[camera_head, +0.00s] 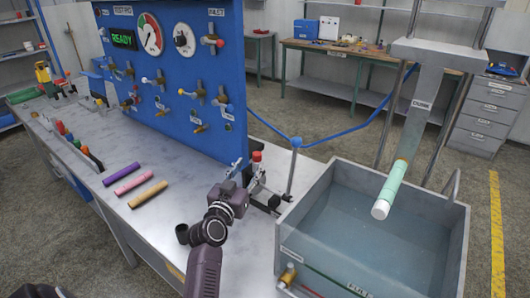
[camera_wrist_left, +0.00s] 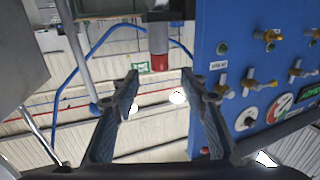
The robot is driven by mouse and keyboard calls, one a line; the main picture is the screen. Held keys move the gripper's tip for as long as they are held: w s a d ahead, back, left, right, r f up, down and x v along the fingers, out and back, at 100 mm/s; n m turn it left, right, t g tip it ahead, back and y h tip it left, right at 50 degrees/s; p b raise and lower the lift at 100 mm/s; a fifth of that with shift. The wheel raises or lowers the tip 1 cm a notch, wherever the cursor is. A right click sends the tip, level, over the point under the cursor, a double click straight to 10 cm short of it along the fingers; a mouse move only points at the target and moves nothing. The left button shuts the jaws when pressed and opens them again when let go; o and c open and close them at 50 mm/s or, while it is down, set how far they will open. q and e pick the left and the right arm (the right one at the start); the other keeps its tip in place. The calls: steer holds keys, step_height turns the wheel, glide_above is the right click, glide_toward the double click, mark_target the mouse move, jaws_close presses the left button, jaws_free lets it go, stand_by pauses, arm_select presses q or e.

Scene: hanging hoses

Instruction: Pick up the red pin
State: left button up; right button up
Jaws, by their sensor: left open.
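A red-topped pin (camera_head: 256,157) stands upright on the workbench, beside the right edge of the blue panel. In the left wrist view, which looks upside down, its red end (camera_wrist_left: 160,62) shows on a grey shaft. My left gripper (camera_head: 252,182) is just in front of the pin in the head view, with its fingers spread. In the left wrist view, my left gripper (camera_wrist_left: 160,79) is open and empty, with the red end lined up between the fingertips and apart from both. The pin's lower part is partly hidden by the gripper. My right gripper is not in view.
The blue panel (camera_head: 175,85) with gauges and valves rises just left of the pin. A grey water tank (camera_head: 461,222) stands to the right, with a pale green hose (camera_head: 393,184) hanging above. Purple, pink and tan tubes (camera_head: 148,194) lie on the workbench (camera_head: 215,165).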

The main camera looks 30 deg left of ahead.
mark_target(256, 156)
arm_select(q)
steer(key=shift+w+a, duration=0.1)
steer(key=shift+w, duration=0.45)
steer(key=shift+w+a+r, duration=0.1)
steer(key=shift+w+r, duration=0.05)
steer(key=shift+w, duration=0.15)
steer(key=p+x, duration=0.1)
steer(key=x, duration=0.4)
steer(key=shift+w+p, duration=0.3)
steer(key=shift+p, duration=0.05)
steer(key=shift+r, duration=0.1)
jaws_close()
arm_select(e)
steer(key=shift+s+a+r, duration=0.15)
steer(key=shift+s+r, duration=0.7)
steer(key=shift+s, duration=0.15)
